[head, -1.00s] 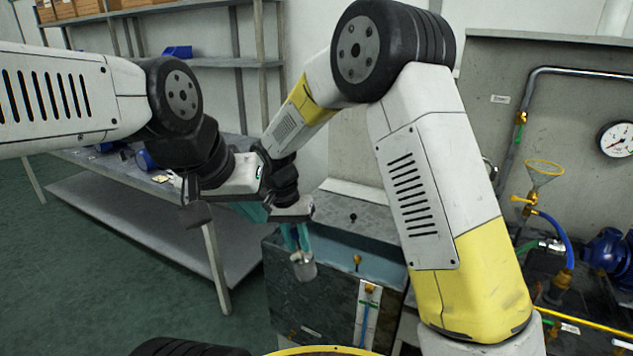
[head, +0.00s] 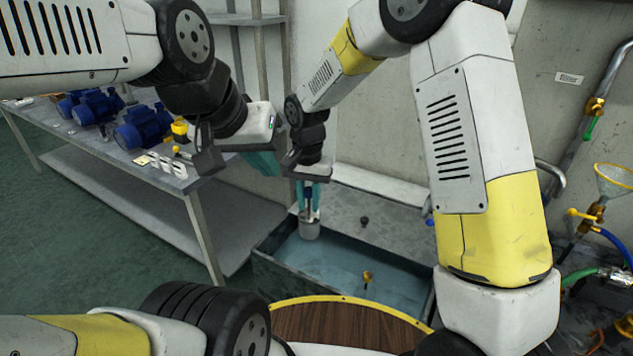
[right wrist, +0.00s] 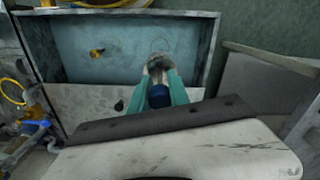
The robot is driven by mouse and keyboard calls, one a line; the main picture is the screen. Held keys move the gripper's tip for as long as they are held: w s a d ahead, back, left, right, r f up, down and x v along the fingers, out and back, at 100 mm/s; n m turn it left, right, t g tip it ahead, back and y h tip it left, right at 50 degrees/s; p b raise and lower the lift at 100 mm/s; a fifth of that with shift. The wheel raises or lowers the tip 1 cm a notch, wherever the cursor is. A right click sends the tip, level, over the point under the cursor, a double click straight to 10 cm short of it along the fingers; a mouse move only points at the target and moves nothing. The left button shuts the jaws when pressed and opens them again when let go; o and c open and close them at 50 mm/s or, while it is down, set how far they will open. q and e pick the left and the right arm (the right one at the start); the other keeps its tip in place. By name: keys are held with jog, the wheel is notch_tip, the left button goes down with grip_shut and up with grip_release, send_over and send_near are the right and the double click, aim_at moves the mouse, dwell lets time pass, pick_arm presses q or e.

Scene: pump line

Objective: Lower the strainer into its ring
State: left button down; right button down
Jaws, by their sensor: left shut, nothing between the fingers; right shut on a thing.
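The strainer (head: 309,230) is a small grey cup with a dark blue handle part. My right gripper (head: 309,196) is shut on it by the top, and the cup hangs roughly upright over the open water tank (head: 275,285). In the right wrist view, the strainer (right wrist: 157,64) sits between the teal fingers of my right gripper (right wrist: 160,82), with the tank beyond. A faint thin curved outline (right wrist: 160,46) beside the cup may be the ring; I cannot tell for sure. My left gripper (head: 264,163) is shut and empty, left of the right one, its teal fingers partly hidden.
A bench (head: 190,180) with blue motors (head: 142,127) stands at the left. A yellow-rimmed funnel (head: 614,180) and pipes are at the right. A brass fitting (head: 367,278) shows in the tank. The tank's back ledge (head: 380,222) lies close behind the strainer.

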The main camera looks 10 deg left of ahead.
aim_at(309, 215)
notch_tip(309, 215, down, 18)
jog(key=shift+f, duration=0.2)
dwell(1.1)
jog(key=shift+f, duration=1.5)
dwell(0.8)
jog(key=c, duration=1.1)
grip_release()
jog(key=shift+c, duration=0.2)
jog(key=shift+r, duration=4)
jog(key=shift+r, duration=0.1)
notch_tip(309, 215, up, 8)
jog(key=shift+f, duration=0.2)
